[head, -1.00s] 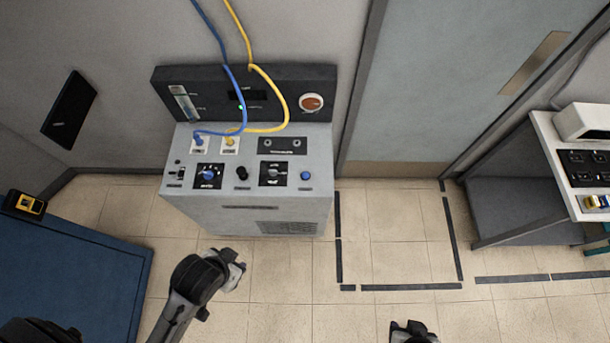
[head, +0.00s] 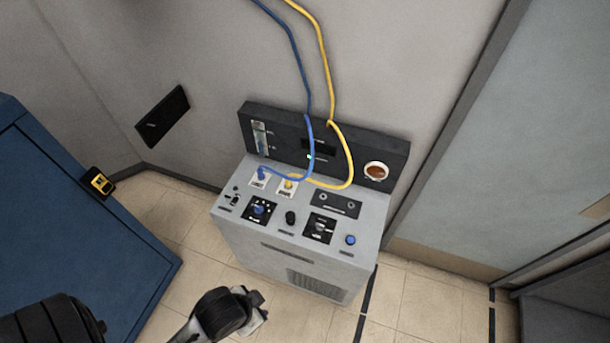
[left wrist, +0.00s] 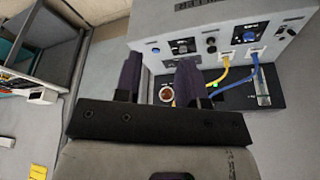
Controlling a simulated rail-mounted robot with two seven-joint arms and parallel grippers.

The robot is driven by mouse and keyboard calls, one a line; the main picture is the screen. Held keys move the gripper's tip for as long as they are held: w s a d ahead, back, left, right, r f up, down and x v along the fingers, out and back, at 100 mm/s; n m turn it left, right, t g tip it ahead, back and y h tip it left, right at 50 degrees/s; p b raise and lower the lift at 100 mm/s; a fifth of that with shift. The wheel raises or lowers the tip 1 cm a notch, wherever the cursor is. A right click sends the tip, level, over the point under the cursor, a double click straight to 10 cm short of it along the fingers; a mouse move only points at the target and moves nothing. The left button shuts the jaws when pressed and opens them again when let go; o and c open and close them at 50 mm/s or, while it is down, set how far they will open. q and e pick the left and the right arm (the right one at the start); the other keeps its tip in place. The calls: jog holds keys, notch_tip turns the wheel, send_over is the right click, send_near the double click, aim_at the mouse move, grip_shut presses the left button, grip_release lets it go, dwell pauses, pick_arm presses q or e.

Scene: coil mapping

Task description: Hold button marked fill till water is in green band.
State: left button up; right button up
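A grey floor unit (head: 300,245) with a dark upright back panel stands against the wall. A round blue button (head: 350,240) is at the right end of its sloping top; its label is too small to read. The blue button also shows in the upside-down left wrist view (left wrist: 155,50). A narrow water gauge (head: 259,137) is at the back panel's left; its level and green band are not clear. My left gripper (head: 258,305) is below and in front of the unit, apart from it. Its two dark fingers (left wrist: 158,78) are spread and empty. My right gripper is out of view.
Blue and yellow hoses (head: 324,80) loop down to the unit's top. A blue cabinet (head: 70,210) stands at left. Tiled floor is free at right front.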

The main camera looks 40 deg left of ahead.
pick_arm(q)
jog(key=shift+a, duration=0.1)
jog(key=c, duration=0.6)
jog(key=shift+a, duration=0.1)
grip_shut()
jog(key=shift+d, duration=0.2)
jog(key=shift+a, duration=0.2)
dwell(0.3)
